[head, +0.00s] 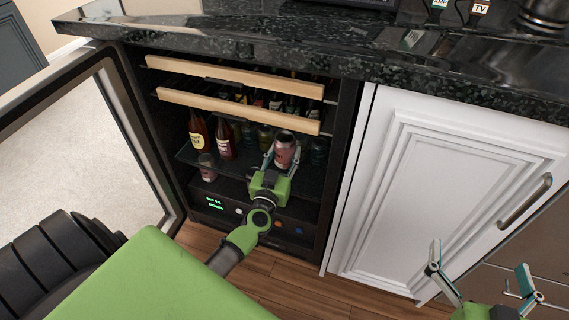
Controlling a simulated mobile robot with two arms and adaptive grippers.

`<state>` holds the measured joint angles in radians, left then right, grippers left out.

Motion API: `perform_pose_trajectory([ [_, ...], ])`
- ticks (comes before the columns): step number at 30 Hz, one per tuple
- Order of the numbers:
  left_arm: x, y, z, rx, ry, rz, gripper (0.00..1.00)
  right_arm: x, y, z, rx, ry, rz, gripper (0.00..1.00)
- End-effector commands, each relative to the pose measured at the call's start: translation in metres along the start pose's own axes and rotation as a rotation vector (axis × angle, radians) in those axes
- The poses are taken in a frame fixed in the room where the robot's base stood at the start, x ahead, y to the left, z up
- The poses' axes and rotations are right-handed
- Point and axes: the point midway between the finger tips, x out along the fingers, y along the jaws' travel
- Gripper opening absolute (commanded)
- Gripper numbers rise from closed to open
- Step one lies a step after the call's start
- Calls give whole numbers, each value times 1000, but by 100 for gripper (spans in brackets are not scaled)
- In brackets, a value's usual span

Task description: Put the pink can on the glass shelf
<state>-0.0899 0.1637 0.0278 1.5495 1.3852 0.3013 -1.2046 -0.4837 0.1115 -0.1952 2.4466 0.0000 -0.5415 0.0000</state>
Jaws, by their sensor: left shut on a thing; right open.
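A pink can (285,148) with a dark top is held roughly upright in my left gripper (282,160), which is shut on it. The gripper reaches into the open drinks fridge, and the can is at the front of the glass shelf (188,156). I cannot tell whether the can's base touches the glass. My gripper hides part of the can and of the shelf. My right gripper (482,277) is open and empty at the lower right, in front of the white cabinet.
Bottles (198,132) stand left on the shelf. Another pinkish can (207,168) is lower left, its support unclear. Wooden-fronted racks (235,108) lie above. The fridge door (122,105) stands open at left. A dark stone counter (300,55) overhangs the fridge and white cabinet (445,190).

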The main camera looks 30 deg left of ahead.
Motion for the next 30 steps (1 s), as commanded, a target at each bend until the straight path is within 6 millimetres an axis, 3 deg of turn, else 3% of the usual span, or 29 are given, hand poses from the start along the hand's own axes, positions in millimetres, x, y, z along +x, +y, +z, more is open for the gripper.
perform_pose_trajectory([
  [4, 5, -1, 6, -1, 3, 0, 11, 2, -4, -29, 2, 138, -9, 100],
  [12, 8, -2, 9, -1, 3, 0, 11, -1, -7, -52, 4, 245, -15, 100],
  [16, 12, -3, 16, 0, 3, 0, 11, -7, -10, -76, 7, 369, -21, 100],
  [24, 12, -3, 34, -1, 3, -1, 11, -42, -17, -138, 20, 712, -40, 100],
  [30, 12, -3, 41, -1, 3, 0, 11, -72, -20, -166, 29, 904, -48, 100],
])
